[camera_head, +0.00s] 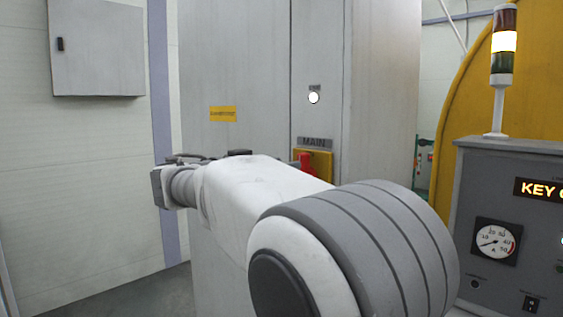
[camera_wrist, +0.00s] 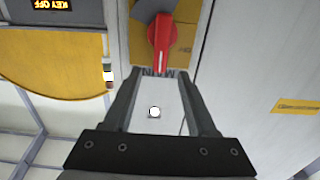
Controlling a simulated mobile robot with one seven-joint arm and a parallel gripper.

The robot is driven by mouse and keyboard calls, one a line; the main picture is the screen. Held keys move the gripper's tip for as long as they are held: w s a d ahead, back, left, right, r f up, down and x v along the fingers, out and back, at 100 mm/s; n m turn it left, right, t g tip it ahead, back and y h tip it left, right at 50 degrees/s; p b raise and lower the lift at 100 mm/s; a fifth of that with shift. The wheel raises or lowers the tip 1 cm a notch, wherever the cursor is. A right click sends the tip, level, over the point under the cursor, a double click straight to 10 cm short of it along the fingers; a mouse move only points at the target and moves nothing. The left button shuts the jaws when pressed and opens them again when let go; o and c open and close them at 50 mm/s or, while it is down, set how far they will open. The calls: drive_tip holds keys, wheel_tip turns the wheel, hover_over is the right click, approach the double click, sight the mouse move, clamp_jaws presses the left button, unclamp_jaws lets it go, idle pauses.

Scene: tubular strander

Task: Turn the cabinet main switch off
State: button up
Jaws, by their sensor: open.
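The cabinet main switch is a red rotary handle (camera_head: 306,163) on a yellow plate (camera_head: 327,160), below a "MAIN" label (camera_head: 317,142). In the head view my arm hides its lower part. In the wrist view, which is upside down, the red handle (camera_wrist: 163,32) lies lengthwise up and down the picture, its narrow end toward the "MAIN" lettering. My gripper (camera_wrist: 160,73) is open and empty, its two fingers spread. The fingertips appear just below the handle in that picture, with no visible contact. The gap to the panel is hard to judge.
A lit white lamp (camera_head: 314,98) sits above the switch on the grey cabinet (camera_head: 384,90). A control console (camera_head: 500,190) with a gauge and a signal tower (camera_head: 503,50) stands at right, before a yellow guard (camera_head: 457,100). A small wall box (camera_head: 97,50) hangs at left.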

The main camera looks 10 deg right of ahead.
drive_tip(key=x, duration=0.5)
clamp_jaws()
